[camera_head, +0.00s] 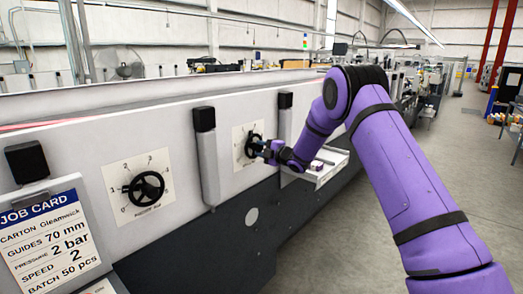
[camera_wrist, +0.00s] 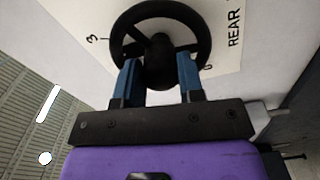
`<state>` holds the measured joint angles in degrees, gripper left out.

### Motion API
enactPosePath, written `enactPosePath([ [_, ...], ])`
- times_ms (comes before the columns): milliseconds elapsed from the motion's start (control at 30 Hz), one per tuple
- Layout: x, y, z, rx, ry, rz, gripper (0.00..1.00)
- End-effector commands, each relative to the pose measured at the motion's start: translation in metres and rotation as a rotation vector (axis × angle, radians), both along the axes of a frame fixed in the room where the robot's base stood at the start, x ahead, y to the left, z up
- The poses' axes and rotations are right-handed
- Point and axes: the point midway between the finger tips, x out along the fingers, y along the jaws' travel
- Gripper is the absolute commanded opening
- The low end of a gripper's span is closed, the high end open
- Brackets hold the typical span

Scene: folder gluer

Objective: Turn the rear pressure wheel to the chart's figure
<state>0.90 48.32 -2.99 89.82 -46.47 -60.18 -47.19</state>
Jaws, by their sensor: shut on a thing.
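The rear pressure wheel (camera_head: 248,146) is a black handwheel on a white scale plate on the machine's side. The wrist view shows the wheel (camera_wrist: 160,42) close up, with "REAR" printed at right and a 3 at left of the rim. My gripper (camera_head: 262,149) is at the wheel. Its two blue fingers (camera_wrist: 159,72) are closed either side of the wheel's dark central part. The pointer's reading cannot be made out.
A second black handwheel (camera_head: 147,187) on a numbered plate is nearer, left of the rear one. Black-topped posts (camera_head: 206,150) stand out from the panel between and beside the plates. A white tray (camera_head: 325,170) lies behind my wrist. The floor at right is open.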

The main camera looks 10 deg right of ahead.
Motion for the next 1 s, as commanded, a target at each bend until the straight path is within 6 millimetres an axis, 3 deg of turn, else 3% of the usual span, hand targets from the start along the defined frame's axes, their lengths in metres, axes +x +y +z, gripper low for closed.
enactPosePath([
  [1000,-0.0008,0.0006,-0.0014,-0.780,-0.561,0.002,0.12],
])
